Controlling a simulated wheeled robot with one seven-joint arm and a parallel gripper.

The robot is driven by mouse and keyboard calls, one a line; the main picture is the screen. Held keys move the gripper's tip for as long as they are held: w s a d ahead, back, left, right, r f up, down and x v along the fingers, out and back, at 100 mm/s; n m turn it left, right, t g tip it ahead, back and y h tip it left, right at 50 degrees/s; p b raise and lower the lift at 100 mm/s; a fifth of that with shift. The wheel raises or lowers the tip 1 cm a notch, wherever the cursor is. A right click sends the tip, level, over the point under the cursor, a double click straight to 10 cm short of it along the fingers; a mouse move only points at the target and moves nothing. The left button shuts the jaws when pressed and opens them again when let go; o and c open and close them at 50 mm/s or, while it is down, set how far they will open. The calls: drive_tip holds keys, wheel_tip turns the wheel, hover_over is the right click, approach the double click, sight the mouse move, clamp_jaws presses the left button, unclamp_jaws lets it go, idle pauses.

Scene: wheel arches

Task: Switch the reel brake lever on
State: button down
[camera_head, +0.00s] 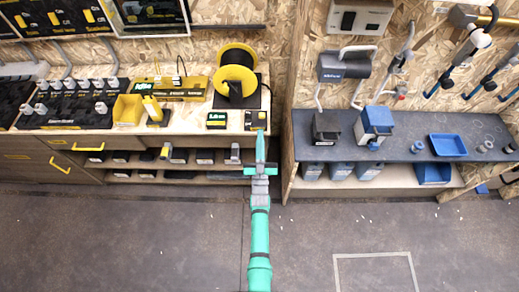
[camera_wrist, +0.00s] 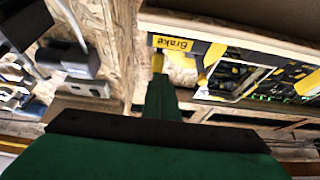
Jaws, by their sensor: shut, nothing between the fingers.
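The yellow cable reel (camera_head: 236,72) stands on a black stand at the right end of the left workbench. A small dark brake unit with a yellow part (camera_head: 256,120) sits at the bench's front edge below the reel. In the wrist view a yellow label reading "Brake" (camera_wrist: 173,43) shows just beyond my fingertips. A small yellow piece (camera_wrist: 157,63), perhaps the lever, is right at the fingertips. My gripper (camera_head: 260,136) is shut and empty, pointing at the brake unit. It also shows in the wrist view (camera_wrist: 160,82). Contact and the lever's position cannot be told.
A wooden divider (camera_head: 285,90) rises just right of the reel. A small dark box with a green display (camera_head: 216,120) sits left of the brake unit, and a yellow bin (camera_head: 127,110) farther left. The right bench (camera_head: 400,148) holds a blue tray (camera_head: 448,145). The floor in front is open.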

sight(261, 118)
drive_tip(key=x, duration=0.2)
drive_tip(key=shift+w+d+r, duration=0.15)
drive_tip(key=shift+w+d, duration=0.05)
drive_tip(key=shift+w+a+r, duration=0.1)
drive_tip(key=shift+w+r, duration=0.2)
drive_tip(key=shift+w, duration=0.35)
